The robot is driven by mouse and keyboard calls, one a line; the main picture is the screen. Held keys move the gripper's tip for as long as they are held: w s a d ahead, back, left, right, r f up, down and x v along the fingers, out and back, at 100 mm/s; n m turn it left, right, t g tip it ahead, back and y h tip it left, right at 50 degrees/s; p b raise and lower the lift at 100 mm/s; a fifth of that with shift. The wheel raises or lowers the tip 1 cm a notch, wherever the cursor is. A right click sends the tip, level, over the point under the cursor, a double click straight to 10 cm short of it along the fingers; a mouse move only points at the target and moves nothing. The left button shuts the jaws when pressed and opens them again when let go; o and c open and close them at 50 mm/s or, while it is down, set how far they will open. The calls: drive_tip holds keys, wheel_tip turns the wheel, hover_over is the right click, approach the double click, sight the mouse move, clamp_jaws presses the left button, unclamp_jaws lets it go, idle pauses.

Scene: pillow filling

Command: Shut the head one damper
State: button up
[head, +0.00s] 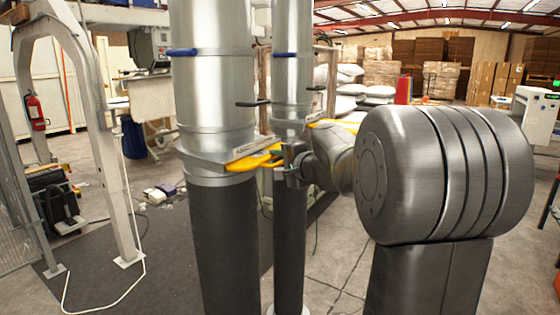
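A large grey metal duct (214,90) stands upright in front of me, with a dark lower pipe (226,245). A flat damper plate (215,162) crosses it and carries a small label, too small to read. A yellow handle (243,164) sticks out of its right side. My gripper (281,162) is at the right end of this handle, seemingly touching or very close to it. Its fingers are small and partly hidden, so I cannot tell whether they grip it. A second, thinner duct (291,62) stands behind, with another yellow piece (345,125) to its right.
Blue clamps and dark levers are on the ducts. A white metal frame (95,130) stands at the left, with a fire extinguisher (36,112) behind it. White sacks (350,90) and boxes fill the back. My arm covers the right; floor shows between it and the ducts.

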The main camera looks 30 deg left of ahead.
drive_tip(key=shift+w+r, duration=0.1)
drive_tip(key=shift+d, duration=0.1)
drive_tip(key=b+v, duration=0.2)
drive_tip(key=v, duration=1.1)
drive_tip(key=shift+d, duration=0.3)
drive_tip(key=shift+a, duration=0.1)
drive_tip(key=p+x, duration=0.2)
drive_tip(key=x, duration=1.1)
drive_tip(key=shift+a, duration=0.15)
